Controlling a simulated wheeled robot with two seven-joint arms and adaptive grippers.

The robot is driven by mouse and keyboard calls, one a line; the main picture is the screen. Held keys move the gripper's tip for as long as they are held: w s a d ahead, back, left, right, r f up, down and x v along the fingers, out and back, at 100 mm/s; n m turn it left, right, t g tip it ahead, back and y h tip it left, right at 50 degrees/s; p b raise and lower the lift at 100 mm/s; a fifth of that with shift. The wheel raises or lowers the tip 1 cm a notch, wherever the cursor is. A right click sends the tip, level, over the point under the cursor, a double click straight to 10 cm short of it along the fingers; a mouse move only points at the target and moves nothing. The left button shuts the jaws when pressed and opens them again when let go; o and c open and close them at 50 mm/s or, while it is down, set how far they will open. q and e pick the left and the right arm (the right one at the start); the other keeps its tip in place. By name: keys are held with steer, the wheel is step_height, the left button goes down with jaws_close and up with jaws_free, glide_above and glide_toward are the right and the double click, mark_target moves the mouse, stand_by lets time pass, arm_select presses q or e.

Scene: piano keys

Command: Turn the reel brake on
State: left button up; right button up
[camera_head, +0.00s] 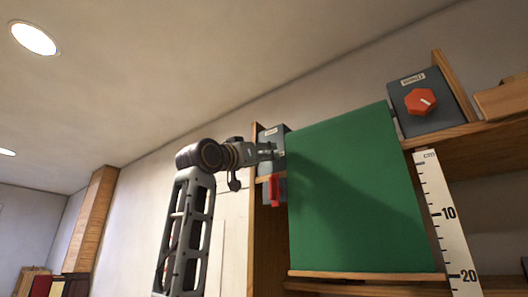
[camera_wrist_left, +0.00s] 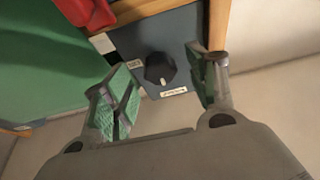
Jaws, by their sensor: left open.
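A dark grey box (camera_head: 272,137) with a small label stands on the left side of the wooden shelf unit. In the left wrist view, this box (camera_wrist_left: 186,35) carries a black knob (camera_wrist_left: 160,68) with a pale pointer mark and two small labels I cannot read. My left gripper (camera_head: 273,150) is open in front of the box, its two fingers on either side of the knob and apart from it. Another grey box (camera_head: 442,108) at the right has an orange-red knob (camera_head: 420,101) and a label too small to read surely. I cannot tell which is the reel brake. My right gripper is out of view.
A large green panel (camera_head: 350,200) stands just right of my left gripper. A red part (camera_head: 274,190) is below the left box, and appears close by in the left wrist view (camera_wrist_left: 90,10). A white ruler (camera_head: 446,215) hangs at the right. Left of my arm is open room.

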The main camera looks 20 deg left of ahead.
arm_select(q)
steer(key=shift+w+d+r, duration=0.2)
steer(key=shift+w+r, duration=0.05)
steer(key=shift+w, duration=0.3)
steer(key=shift+c, duration=0.3)
steer(key=c, duration=1)
